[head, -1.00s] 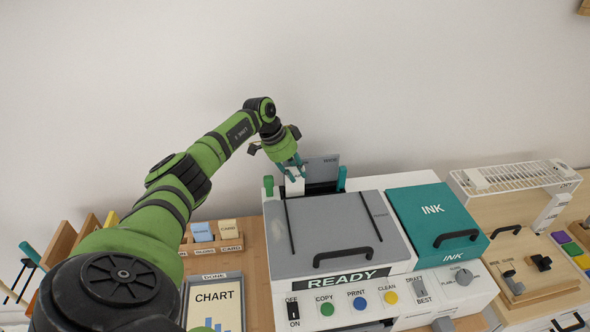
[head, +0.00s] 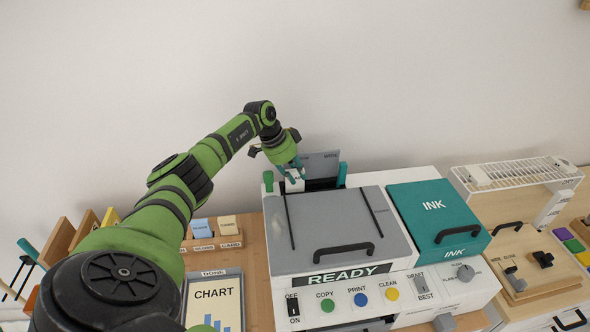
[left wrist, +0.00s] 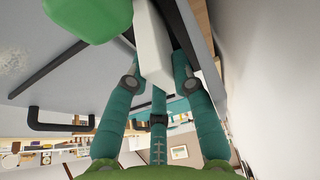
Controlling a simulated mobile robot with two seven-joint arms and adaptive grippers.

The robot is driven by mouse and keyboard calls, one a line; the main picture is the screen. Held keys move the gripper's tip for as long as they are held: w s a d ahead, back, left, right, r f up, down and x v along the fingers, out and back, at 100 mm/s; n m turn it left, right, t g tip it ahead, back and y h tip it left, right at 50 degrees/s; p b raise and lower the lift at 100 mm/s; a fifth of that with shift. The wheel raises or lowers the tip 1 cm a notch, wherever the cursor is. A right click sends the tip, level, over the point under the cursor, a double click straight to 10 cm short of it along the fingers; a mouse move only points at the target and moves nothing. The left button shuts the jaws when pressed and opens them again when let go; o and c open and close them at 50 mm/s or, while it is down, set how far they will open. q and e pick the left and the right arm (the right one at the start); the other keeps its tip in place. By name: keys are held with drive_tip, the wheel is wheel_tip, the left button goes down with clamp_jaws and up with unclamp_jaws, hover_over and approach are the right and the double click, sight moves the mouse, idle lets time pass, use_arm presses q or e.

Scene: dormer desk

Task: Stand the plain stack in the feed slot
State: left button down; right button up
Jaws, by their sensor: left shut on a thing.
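My left gripper (head: 291,172), teal-fingered, is at the back left of the printer. It is shut on the white plain stack (head: 294,186), whose upper part shows in the head view. In the left wrist view the stack (left wrist: 152,45) is a white slab between the fingers (left wrist: 157,85). The feed slot (head: 322,186) is the dark opening behind the grey lid, in front of a grey back plate (head: 320,164). The stack is at the slot's left part; its lower end is hidden, so I cannot tell how deep it sits. My right gripper is not in view.
The printer's grey lid (head: 330,225) and teal ink cover (head: 438,215) are closed. A teal guide (head: 342,175) stands right of the slot, and a green post (head: 268,182) left. Card holders (head: 215,240) and a chart tray (head: 214,300) lie left. The wall is behind.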

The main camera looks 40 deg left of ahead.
use_arm(q)
drive_tip(key=shift+f+b, duration=0.3)
drive_tip(key=shift+f, duration=0.35)
drive_tip(key=c, duration=1)
unclamp_jaws()
drive_tip(key=shift+c, duration=0.2)
drive_tip(key=shift+o, duration=0.3)
drive_tip(key=shift+s+r, duration=0.1)
drive_tip(key=shift+r, duration=0.15)
drive_tip(key=shift+a+r, duration=0.15)
drive_tip(key=shift+r, duration=0.05)
drive_tip(key=shift+a+r, duration=0.1)
drive_tip(key=shift+r, duration=0.2)
drive_tip(key=v, duration=1)
drive_tip(key=shift+s+d+r, duration=0.2)
drive_tip(key=shift+s+r, duration=0.05)
drive_tip(key=shift+s, duration=0.1)
